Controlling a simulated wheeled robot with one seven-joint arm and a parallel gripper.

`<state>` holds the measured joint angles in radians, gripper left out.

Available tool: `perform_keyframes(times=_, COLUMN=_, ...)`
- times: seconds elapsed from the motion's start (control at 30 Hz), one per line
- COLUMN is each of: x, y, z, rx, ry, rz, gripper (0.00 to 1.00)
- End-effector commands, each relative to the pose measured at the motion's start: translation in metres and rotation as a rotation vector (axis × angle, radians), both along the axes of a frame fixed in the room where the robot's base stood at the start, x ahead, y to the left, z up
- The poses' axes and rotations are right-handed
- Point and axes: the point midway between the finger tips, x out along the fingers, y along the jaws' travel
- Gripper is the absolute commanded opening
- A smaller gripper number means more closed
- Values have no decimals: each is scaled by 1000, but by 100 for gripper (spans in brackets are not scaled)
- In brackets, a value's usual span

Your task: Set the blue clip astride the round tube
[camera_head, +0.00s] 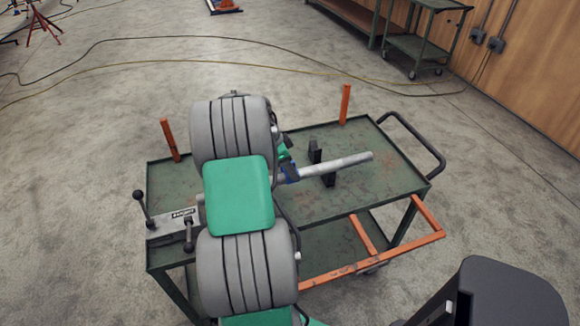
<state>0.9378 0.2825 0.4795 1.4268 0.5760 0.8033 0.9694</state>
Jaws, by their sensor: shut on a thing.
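The round tube (345,164) is a pale grey metal pipe lying across the green cart. Its right end is free, and its left part passes behind my arm. The blue clip (291,174) shows as a small blue patch at the tube, just right of my arm. My gripper (286,160) is mostly hidden behind my large grey and green arm links. It is shut on the blue clip, at the tube. I cannot tell from this view whether the clip sits around the tube or just above or against it. The fingertips are too small to make out.
A black support (329,176) stands by the tube on the cart top (390,178). Orange posts (345,104) rise at the cart's far edge. An orange frame (400,250) juts out at the near side. A lever-fitted box (172,224) sits at the left end.

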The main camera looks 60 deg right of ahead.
Motion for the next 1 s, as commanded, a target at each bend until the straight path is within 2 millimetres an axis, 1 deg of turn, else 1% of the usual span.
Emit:
perform_keyframes(times=0.23, x=0, y=0, z=0, rx=0, ry=0, rz=0, gripper=13)
perform_keyframes(times=0.8, x=0, y=0, z=-12, rx=-1, ry=-1, rz=-1, gripper=13)
perform_keyframes(times=0.83, x=0, y=0, z=-12, rx=-1, ry=-1, rz=-1, gripper=57)
perform_keyframes(times=1.0, x=0, y=0, z=-11, rx=-1, ry=-1, rz=0, gripper=71)
